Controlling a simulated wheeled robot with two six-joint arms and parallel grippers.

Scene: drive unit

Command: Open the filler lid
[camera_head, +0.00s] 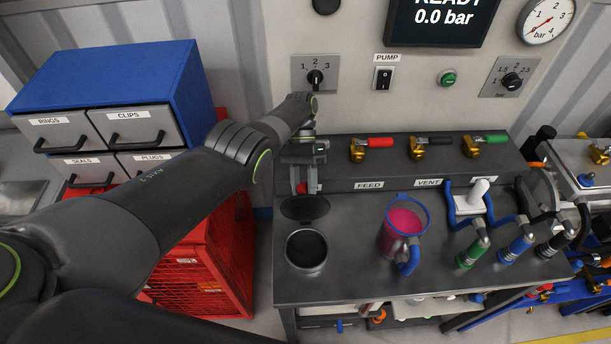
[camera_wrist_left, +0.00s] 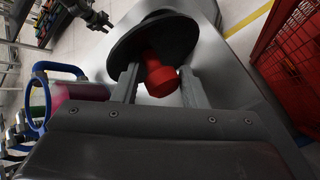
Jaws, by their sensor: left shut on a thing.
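The filler lid (camera_head: 305,208) is a dark round disc with a red knob (camera_head: 313,188). In the head view it is swung up, tilted behind the round dark filler opening (camera_head: 306,250) in the bench top. My left gripper (camera_head: 303,186) comes from behind and above the lid and is shut on the red knob. In the left wrist view the red knob (camera_wrist_left: 160,78) sits between the two fingers, with the dark lid disc (camera_wrist_left: 150,38) beyond it. The fingers partly hide the knob.
A jug of pink fluid (camera_head: 403,228) with a blue rim and handle stands right of the opening. Behind are the valve row (camera_head: 420,150) and the panel. A blue drawer cabinet (camera_head: 120,75) and red crate (camera_head: 205,260) are at left. Hoses with coloured couplings hang at right.

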